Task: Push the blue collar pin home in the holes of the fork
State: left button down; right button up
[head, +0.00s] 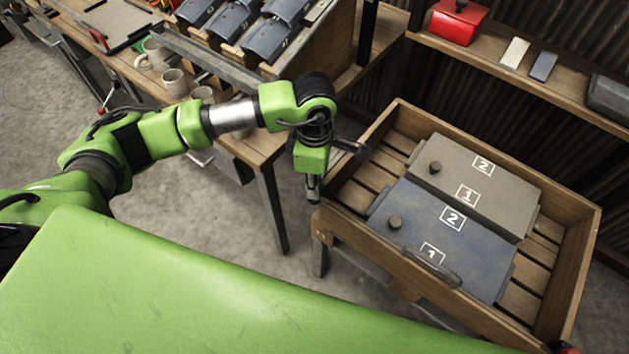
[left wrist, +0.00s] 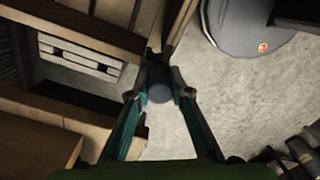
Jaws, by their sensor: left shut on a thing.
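My left gripper (head: 313,188) points down at the near left corner of a wooden slatted crate. In the left wrist view its two fingers (left wrist: 162,88) close on a round, dark bluish thing (left wrist: 160,94), which looks like the end of the blue collar pin. Most of the pin is hidden. I cannot make out the fork or its holes in either view, so I cannot tell how the pin sits in them. My right gripper is not in view.
The wooden crate (head: 588,262) holds a grey panel (head: 478,172) and a blue panel (head: 440,240), both numbered. A workbench (head: 255,150) with mugs (head: 174,82) stands at the back left. A shelf (head: 480,58) with a red box (head: 458,20) runs behind the crate.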

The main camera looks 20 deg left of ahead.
pick_arm(q)
jog(key=shift+f, duration=0.1)
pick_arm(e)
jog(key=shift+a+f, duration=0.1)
pick_arm(q)
jog(key=shift+f+b, duration=0.2)
jog(key=shift+b, duration=0.15)
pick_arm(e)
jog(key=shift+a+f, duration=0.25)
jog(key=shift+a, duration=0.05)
pick_arm(q)
jog(key=c, duration=1.8)
grip_release()
jog(key=shift+s, duration=0.1)
jog(key=shift+o, duration=0.2)
jog(key=shift+f, duration=0.1)
notch_tip(320, 180, up, 8)
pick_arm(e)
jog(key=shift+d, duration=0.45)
